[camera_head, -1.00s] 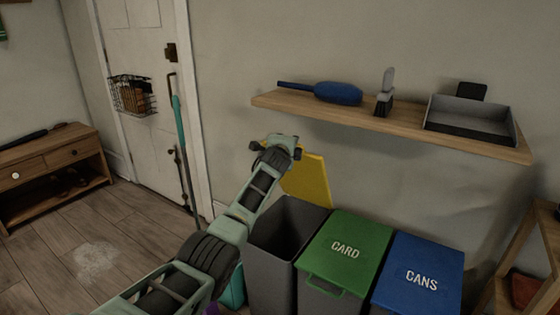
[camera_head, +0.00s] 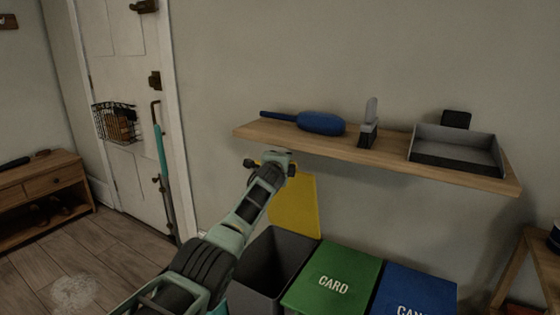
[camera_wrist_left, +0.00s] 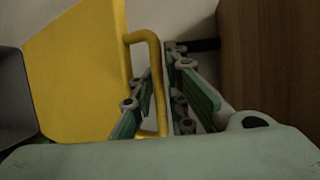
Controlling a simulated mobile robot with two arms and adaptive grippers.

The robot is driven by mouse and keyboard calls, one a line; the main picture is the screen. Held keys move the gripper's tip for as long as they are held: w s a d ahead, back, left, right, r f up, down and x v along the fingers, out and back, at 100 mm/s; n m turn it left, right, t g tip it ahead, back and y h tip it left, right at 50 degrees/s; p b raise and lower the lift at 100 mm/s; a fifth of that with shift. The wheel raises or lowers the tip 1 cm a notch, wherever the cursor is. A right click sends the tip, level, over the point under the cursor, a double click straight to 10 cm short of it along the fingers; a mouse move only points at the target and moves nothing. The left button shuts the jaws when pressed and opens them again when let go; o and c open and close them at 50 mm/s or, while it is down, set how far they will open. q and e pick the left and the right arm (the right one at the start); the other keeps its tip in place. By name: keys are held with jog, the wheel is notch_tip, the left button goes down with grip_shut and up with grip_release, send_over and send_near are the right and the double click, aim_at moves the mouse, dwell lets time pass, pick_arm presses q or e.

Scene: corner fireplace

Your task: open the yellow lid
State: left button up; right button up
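The yellow lid (camera_head: 297,208) stands raised, nearly upright, behind the open dark grey bin (camera_head: 262,270) and close to the wall. In the left wrist view the lid (camera_wrist_left: 80,75) fills the left side, with its yellow loop handle (camera_wrist_left: 142,37) at its edge. My left gripper (camera_head: 270,160) is at the lid's upper left in the head view. In the wrist view its fingers (camera_wrist_left: 165,95) are parted, with a bar of the handle between them. The left finger hides part of the handle, and contact with it is unclear. My right gripper is out of view.
A green CARD lid (camera_head: 333,280) and a blue CANS lid (camera_head: 412,290) are closed to the right. A wooden shelf (camera_head: 285,137) hangs just above the yellow lid, holding a blue brush (camera_head: 320,124) and a grey tray (camera_head: 455,150). A door (camera_head: 125,75) is at left.

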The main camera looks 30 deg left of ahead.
pick_arm(q)
jog(key=shift+o, duration=1.3)
jog(key=shift+s, duration=0.2)
jog(key=v, duration=1.1)
jog(key=shift+s+d, duration=0.2)
jog(key=shift+s, duration=0.1)
jog(key=shift+r, duration=0.1)
